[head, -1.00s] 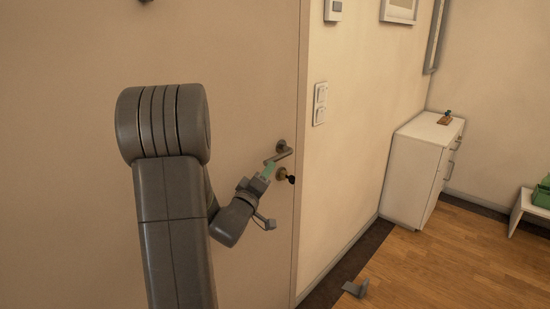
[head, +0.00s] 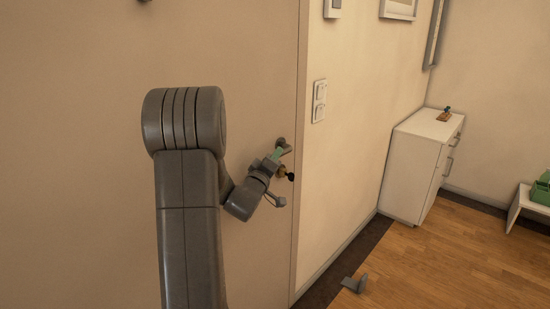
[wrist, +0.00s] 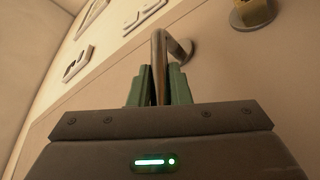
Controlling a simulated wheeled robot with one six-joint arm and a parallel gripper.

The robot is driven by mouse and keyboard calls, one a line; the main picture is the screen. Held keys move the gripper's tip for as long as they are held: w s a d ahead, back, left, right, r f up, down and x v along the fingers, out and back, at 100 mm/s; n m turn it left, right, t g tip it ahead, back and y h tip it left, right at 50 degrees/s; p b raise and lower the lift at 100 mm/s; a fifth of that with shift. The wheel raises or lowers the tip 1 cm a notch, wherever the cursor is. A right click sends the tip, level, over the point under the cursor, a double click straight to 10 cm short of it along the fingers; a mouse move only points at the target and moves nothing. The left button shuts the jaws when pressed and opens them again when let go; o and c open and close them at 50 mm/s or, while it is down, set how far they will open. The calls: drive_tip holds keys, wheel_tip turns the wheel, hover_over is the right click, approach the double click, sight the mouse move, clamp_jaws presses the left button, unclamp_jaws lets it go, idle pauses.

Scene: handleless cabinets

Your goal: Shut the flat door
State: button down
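The flat door (head: 90,120) is a large plain beige panel filling the left of the head view. Its metal lever handle (head: 281,142) is near its right edge, with a lock and key (head: 287,174) just below. My gripper (head: 279,153) is at the handle and covers most of the lever. In the wrist view the handle (wrist: 159,55) passes between the two green fingers of my gripper (wrist: 161,82), which sit close against it on both sides. The head view does not clearly show whether the door is flush with its frame.
Light switches (head: 319,100) are on the wall right of the door. A white cabinet (head: 410,170) stands farther right. A grey doorstop-like piece (head: 354,285) lies on the floor. A low white stand (head: 525,208) with a green box is at the right edge. Wooden floor between is clear.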

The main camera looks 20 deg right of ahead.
drive_tip(key=shift+f, duration=0.15)
drive_tip(key=f+h+b, duration=0.1)
drive_tip(key=b, duration=0.3)
drive_tip(key=shift+f+t+b, duration=0.25)
drive_tip(key=shift+t+b, duration=0.1)
drive_tip(key=shift+t, duration=0.05)
drive_tip(key=f+n+t+b, duration=0.1)
drive_tip(key=b, duration=0.4)
drive_tip(key=f+n+t+h+b, duration=0.1)
drive_tip(key=t+b, duration=0.1)
drive_tip(key=b, duration=0.4)
drive_tip(key=d+f+n+t+b, duration=0.1)
drive_tip(key=t+b, duration=0.1)
drive_tip(key=b, duration=0.3)
drive_tip(key=shift+w+n, duration=0.25)
drive_tip(key=shift+n, duration=0.15)
drive_tip(key=shift+d+h+b, duration=0.15)
drive_tip(key=shift+h+b, duration=0.25)
drive_tip(key=shift+b, duration=0.25)
drive_tip(key=shift+r+t, duration=0.1)
drive_tip(key=shift+t, duration=0.2)
drive_tip(key=shift+n, duration=0.3)
